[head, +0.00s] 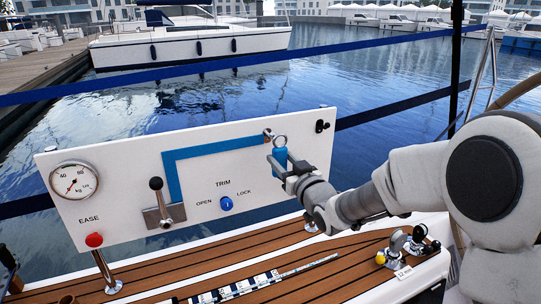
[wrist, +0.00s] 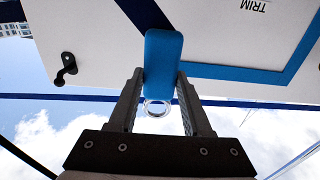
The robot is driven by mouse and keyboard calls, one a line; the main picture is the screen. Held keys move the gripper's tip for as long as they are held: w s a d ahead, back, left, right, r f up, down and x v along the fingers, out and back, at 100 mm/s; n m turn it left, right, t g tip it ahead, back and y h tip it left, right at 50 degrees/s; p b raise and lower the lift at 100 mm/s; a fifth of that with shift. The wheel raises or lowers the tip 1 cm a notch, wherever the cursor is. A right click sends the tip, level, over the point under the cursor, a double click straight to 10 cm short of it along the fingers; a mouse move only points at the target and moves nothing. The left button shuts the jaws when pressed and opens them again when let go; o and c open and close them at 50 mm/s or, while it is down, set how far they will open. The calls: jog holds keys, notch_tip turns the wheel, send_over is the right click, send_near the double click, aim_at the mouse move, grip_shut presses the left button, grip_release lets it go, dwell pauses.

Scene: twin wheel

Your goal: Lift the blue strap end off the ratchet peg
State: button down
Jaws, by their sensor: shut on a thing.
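The blue strap end (head: 279,157), a blue tab with a metal ring (head: 280,141) at its top, is at the right of the white panel in the head view. My gripper (head: 284,170) is shut on the blue tab. In the wrist view the tab (wrist: 162,60) is between my two fingers, with the ring (wrist: 157,108) beyond its lower end and sky showing through it. A small brownish peg (head: 268,134) shows just left of the ring and slightly higher. The ring appears apart from it, but the depth between them is unclear. The wrist view does not show this peg clearly.
The white panel (head: 120,180) carries a gauge (head: 73,181), a red button (head: 94,240), a black-knobbed lever (head: 157,200) and a blue knob (head: 226,204). A black hook (head: 322,126) is at its upper right. Metal fittings (head: 410,242) stand on the deck below my arm.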

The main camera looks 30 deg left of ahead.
jog(key=shift+b+v, duration=0.8)
jog(key=shift+v, duration=2.1)
